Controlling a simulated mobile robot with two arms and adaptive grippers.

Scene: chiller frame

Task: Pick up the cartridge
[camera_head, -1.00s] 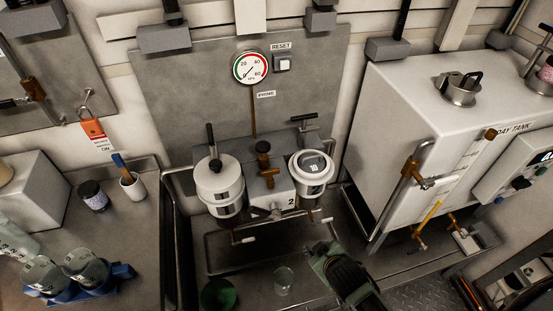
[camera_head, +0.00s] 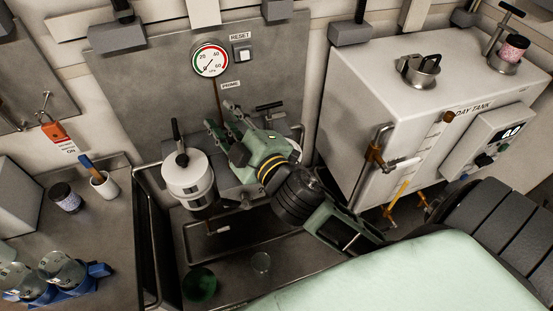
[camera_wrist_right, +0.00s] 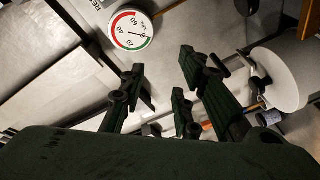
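My right gripper (camera_head: 222,117) reaches over the middle of the filter stand with its fingers spread and nothing visible between them. In the right wrist view its dark green fingers (camera_wrist_right: 158,85) are also apart, with the back panel beyond them. The right-hand white housing is hidden behind my gripper and wrist in the head view. The left-hand white housing (camera_head: 188,178) stands upright with its lid and black handle on; what looks like that lid (camera_wrist_right: 278,80) shows in the right wrist view. My left gripper is not in view.
The pressure gauge (camera_head: 210,59) and reset button (camera_head: 242,54) are on the panel close behind my fingers. The day tank (camera_head: 400,100) stands to the right.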

